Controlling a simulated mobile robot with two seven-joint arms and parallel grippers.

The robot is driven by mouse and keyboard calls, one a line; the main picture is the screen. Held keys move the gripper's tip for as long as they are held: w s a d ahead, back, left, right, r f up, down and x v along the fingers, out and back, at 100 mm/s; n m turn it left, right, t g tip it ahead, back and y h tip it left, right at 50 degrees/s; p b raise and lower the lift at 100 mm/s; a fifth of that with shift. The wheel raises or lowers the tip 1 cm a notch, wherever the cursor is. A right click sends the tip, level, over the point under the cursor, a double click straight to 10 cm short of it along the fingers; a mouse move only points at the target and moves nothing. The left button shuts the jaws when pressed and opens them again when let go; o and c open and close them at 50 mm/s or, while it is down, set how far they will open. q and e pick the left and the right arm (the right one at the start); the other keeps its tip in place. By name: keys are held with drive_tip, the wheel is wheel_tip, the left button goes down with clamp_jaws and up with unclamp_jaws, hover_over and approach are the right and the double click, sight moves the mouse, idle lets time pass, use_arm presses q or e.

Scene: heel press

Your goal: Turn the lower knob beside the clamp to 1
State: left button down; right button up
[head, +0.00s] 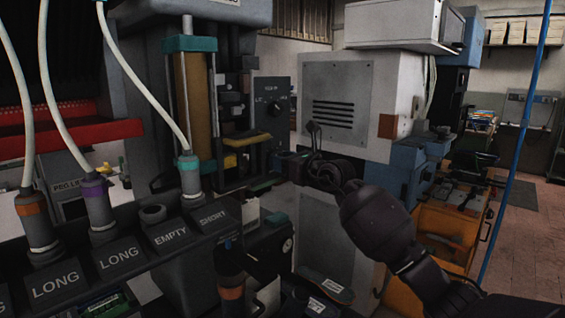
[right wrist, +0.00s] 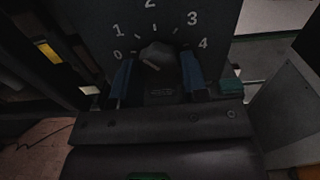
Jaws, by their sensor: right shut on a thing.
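In the right wrist view the knob (right wrist: 155,55) is a dark dial knob on a dark panel (right wrist: 182,14) with white numbers 0 to 4 in an arc around it. My right gripper (right wrist: 158,62) has its two blue fingers on either side of the knob and is shut on it. A short pale mark shows on the knob, but I cannot tell exactly which number it points to. In the head view my right gripper (head: 315,165) reaches in from the lower right and hides this knob. My left gripper is not in view.
Another dark panel with a knob (head: 274,106) stands higher in the head view. A rack (head: 130,255) labelled LONG, EMPTY and SHORT holds cabled plugs at the left. A grey cabinet (head: 340,75) stands behind my right arm. An orange cart (head: 450,225) is at the right.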

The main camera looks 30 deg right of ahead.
drive_tip(key=o, duration=0.9)
drive_tip(key=b+v, duration=0.1)
drive_tip(key=v, duration=1)
drive_tip(key=shift+w+r, duration=0.1)
drive_tip(key=shift+r, duration=0.05)
